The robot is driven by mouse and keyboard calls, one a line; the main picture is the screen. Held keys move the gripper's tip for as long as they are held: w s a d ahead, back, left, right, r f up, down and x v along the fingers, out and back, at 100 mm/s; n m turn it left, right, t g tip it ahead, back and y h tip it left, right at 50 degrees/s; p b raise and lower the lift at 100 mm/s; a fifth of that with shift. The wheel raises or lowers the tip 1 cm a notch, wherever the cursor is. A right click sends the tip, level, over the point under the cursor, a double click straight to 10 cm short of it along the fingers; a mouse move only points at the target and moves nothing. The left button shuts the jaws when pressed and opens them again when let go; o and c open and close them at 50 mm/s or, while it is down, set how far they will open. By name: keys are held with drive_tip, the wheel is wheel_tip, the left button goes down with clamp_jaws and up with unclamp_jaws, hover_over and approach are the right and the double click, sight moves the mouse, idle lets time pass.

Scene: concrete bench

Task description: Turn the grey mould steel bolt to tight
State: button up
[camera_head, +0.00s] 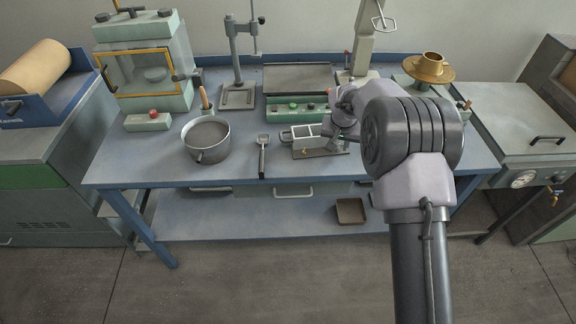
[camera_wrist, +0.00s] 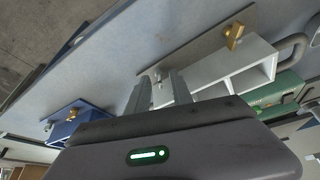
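The grey mould (camera_head: 306,132) is a pale open-sided frame on a dark base plate on the bench. In the wrist view the grey mould (camera_wrist: 232,66) shows with a brass wing bolt on its plate. A small steel bolt (camera_wrist: 158,76) shows at its near end, between my fingertips. My gripper (camera_wrist: 160,82) has its two fingers apart, one on each side of the bolt; I see no clear contact. In the head view my arm covers the mould's right end and hides the bolt.
A blue mould (camera_wrist: 82,126) with a brass bolt lies to the left in the wrist view. A pot (camera_head: 207,140) and a dark-handled tool (camera_head: 262,155) stand left of the grey mould. A green machine (camera_head: 297,108) is behind it. The bench front is clear.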

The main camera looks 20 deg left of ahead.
drive_tip(key=n, duration=0.1)
drive_tip(key=n+y, duration=0.1)
drive_tip(key=shift+d+r+n, duration=0.1)
drive_tip(key=shift+d+n, duration=0.2)
drive_tip(key=shift+n, duration=0.1)
drive_tip(key=p+v, duration=0.6)
drive_tip(key=v, duration=1.1)
drive_tip(key=s+a+f+m+g+y+p, duration=0.1)
drive_tip(key=s+a+f+m+g+y, duration=0.1)
drive_tip(key=s+a+f+m+g, duration=0.3)
drive_tip(key=s+a+f+y, duration=0.1)
drive_tip(key=s+f+y, duration=0.1)
drive_tip(key=s, duration=0.6)
drive_tip(key=s+a+m+g+y+p, duration=0.1)
drive_tip(key=s+a+m+y+p, duration=0.1)
drive_tip(key=s+a+m+y, duration=0.4)
drive_tip(key=shift+s+a+r+m, duration=0.35)
drive_tip(key=shift+a+m, duration=0.75)
drive_tip(key=shift+a, duration=0.55)
